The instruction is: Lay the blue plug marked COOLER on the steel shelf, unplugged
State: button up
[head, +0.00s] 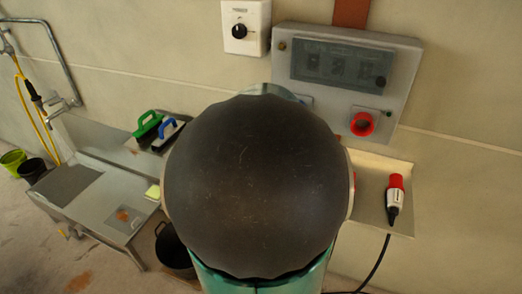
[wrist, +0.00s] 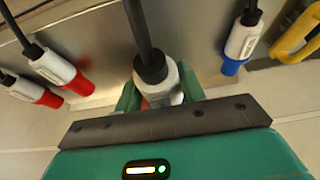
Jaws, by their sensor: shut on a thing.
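My gripper (wrist: 160,92) is shut on a plug (wrist: 172,76) with a white body and a thick black cable. Its coloured end is mostly hidden between the green fingers, and I cannot read a marking on it. Another plug with a white body and blue end (wrist: 236,58) shows to the right in the wrist view, apart from my gripper; its marking is not readable. The steel shelf (head: 372,172) juts from the wall below the control box in the head view. My arm hides its left part, my gripper and the held plug there.
A red-and-white plug (head: 395,197) lies on the shelf's right part. Two red-ended plugs (wrist: 62,72) (wrist: 38,92) and a yellow object (wrist: 296,38) flank my gripper. The grey control box (head: 345,80) has a red socket (head: 362,124). A steel bench (head: 95,195) stands left.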

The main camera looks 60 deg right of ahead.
jog(key=shift+f, duration=4)
jog(key=o, duration=1.2)
jog(key=shift+r, duration=0.1)
jog(key=v, duration=1.3)
jog(key=shift+a+r, duration=0.15)
jog(key=shift+r, duration=0.15)
